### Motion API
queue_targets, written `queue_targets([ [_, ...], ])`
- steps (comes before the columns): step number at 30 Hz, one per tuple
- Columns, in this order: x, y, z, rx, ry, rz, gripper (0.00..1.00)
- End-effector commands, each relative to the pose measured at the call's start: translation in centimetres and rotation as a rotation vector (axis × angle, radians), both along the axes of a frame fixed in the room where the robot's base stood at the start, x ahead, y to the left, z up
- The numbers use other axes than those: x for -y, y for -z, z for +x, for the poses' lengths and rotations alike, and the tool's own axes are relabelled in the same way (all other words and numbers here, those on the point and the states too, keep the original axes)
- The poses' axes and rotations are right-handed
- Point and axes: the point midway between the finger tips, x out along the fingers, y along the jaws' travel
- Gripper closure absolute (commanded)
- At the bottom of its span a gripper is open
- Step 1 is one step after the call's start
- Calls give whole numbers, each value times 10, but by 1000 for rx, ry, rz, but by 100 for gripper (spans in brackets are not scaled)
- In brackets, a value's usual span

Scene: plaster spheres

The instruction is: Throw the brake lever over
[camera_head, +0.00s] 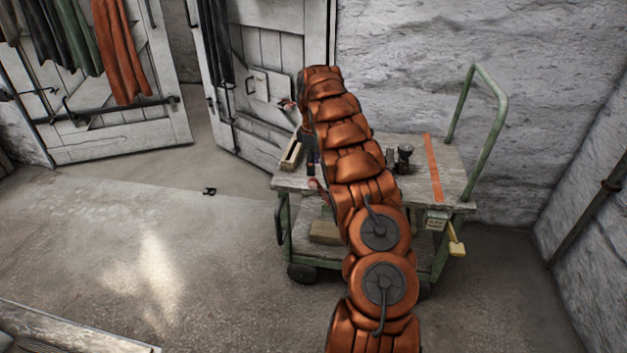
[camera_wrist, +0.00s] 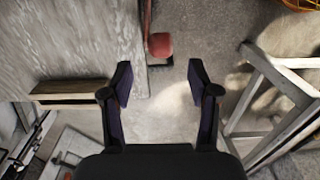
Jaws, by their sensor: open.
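A lever with a dull red rounded knob (camera_wrist: 160,44) shows in the wrist view, just off the edge of the grey wooden cart top (camera_wrist: 70,40). I take it to be the brake lever. In the head view a small reddish knob (camera_head: 315,184) shows at the left edge of the cart (camera_head: 285,181), partly behind my arm. My gripper (camera_wrist: 160,80) is open and empty, its dark fingers spread apart. The knob lies beyond the fingertips, roughly centred between them and not touching. In the head view my arm mostly hides my gripper (camera_head: 311,158).
A wooden tray (camera_head: 292,154) and a dark cylinder (camera_head: 404,158) are on the cart. A yellow piece (camera_head: 456,244) hangs at its right end. White doors (camera_head: 265,85) stand behind. A pale frame (camera_wrist: 285,95) is right in the wrist view. The floor left of the cart is mostly clear.

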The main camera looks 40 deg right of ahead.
Motion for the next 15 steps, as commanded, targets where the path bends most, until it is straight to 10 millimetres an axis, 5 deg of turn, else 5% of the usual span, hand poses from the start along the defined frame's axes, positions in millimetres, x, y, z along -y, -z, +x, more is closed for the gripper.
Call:
queue_targets([
  [15,0,62,0,0,2,0,40],
])
